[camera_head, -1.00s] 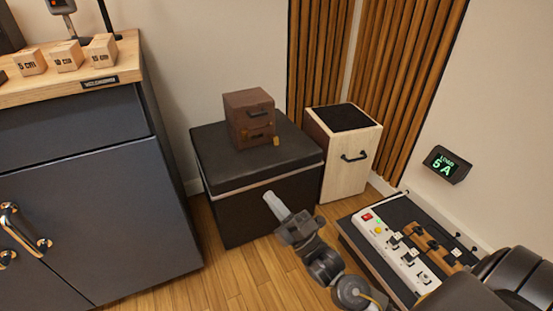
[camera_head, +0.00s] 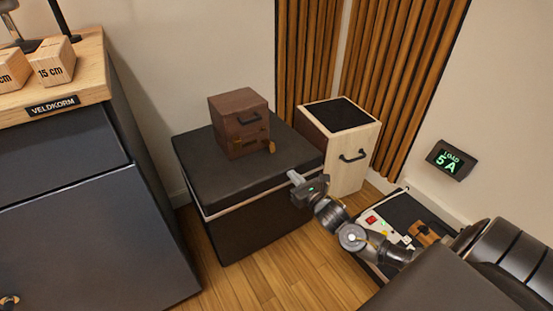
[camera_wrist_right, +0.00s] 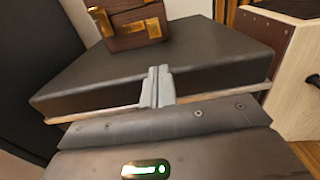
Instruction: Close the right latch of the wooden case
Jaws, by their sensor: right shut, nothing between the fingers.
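The wooden case (camera_head: 237,118) is a small brown box standing on the black-topped box (camera_head: 193,165). The right latch (camera_head: 271,147) juts out at the case's lower right front. In the right wrist view, part of the case (camera_wrist_right: 128,18) with brass fittings shows at the top, cut off by the frame. My right gripper (camera_head: 294,176) is shut and empty at the black-topped box's right front edge, apart from the case. Its fingertips (camera_wrist_right: 157,72) are together in the wrist view. My left gripper is not in view.
A pale wooden box with a black top (camera_head: 343,116) stands right of the black-topped box. A grey cabinet (camera_head: 80,215) fills the left. A power strip (camera_head: 385,232) lies at the lower right near my arm. A display reading 5A (camera_head: 450,160) hangs on the wall.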

